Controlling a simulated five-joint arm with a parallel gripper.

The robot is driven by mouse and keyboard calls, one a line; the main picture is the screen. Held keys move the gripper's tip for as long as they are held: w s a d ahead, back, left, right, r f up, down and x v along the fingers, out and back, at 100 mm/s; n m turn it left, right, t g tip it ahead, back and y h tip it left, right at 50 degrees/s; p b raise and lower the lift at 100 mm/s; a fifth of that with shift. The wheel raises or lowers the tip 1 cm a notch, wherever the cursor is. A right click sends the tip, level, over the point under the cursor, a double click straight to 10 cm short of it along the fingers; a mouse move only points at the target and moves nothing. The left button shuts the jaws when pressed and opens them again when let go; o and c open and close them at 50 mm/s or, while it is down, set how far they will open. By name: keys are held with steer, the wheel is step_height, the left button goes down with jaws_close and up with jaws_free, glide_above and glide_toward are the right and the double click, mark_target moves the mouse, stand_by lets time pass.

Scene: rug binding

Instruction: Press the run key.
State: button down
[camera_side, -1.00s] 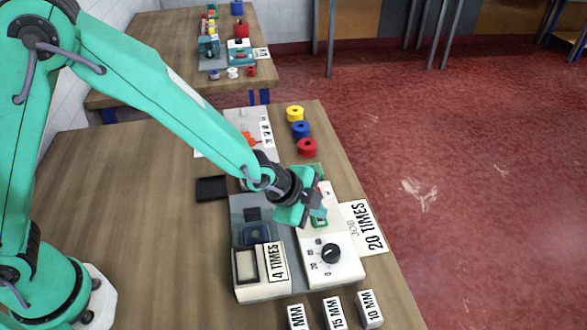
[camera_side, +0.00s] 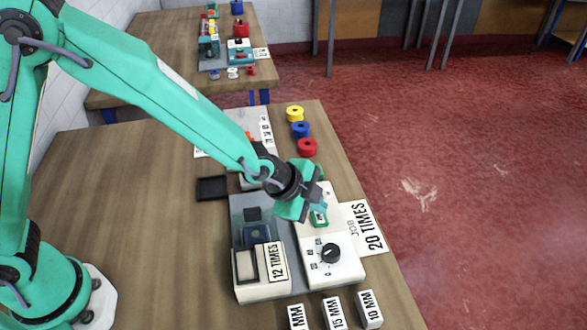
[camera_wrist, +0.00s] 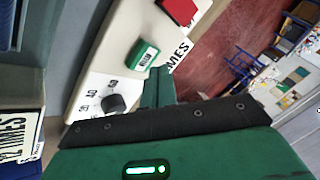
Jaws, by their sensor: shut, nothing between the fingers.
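A green key (camera_side: 319,217) with a small label stands on the white control box (camera_side: 345,273). In the wrist view the green key (camera_wrist: 145,55) lies just past my fingertips; its lettering is too small to read for sure. My gripper (camera_side: 319,206) is shut and empty, with its tips close above the key's far side. The wrist view shows the shut fingers (camera_wrist: 160,84) apart from the key in the picture. A red key (camera_wrist: 180,10) shows on the same box. The counter sign (camera_side: 275,262) reads 12 TIMES. The job card (camera_side: 372,228) reads 20 TIMES.
A black dial (camera_side: 331,253) sits on the box nearer the camera. Yellow (camera_side: 295,113), blue (camera_side: 300,130) and red (camera_side: 307,147) spools stand behind. Labelled white blocks (camera_side: 369,309) stand at the front. The table's left is clear apart from a black tray (camera_side: 212,188).

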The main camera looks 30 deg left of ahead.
mark_target(313, 217)
steer(key=shift+r, duration=2.55)
steer(key=s+a+r+n+y, duration=0.1)
steer(key=s+a+r+n, duration=0.25)
steer(key=a+r, duration=0.35)
steer(key=s+a+r+n+y, duration=0.1)
steer(key=s+a+r+n, duration=0.25)
steer(key=a, duration=0.55)
steer(key=s+a+r+n+y, duration=0.2)
steer(key=s+a+n, duration=0.7)
steer(key=s, duration=0.5)
steer(key=shift+s+a+r+g, duration=0.15)
steer(key=shift+a+r+g, duration=0.15)
steer(key=shift+a+r, duration=0.75)
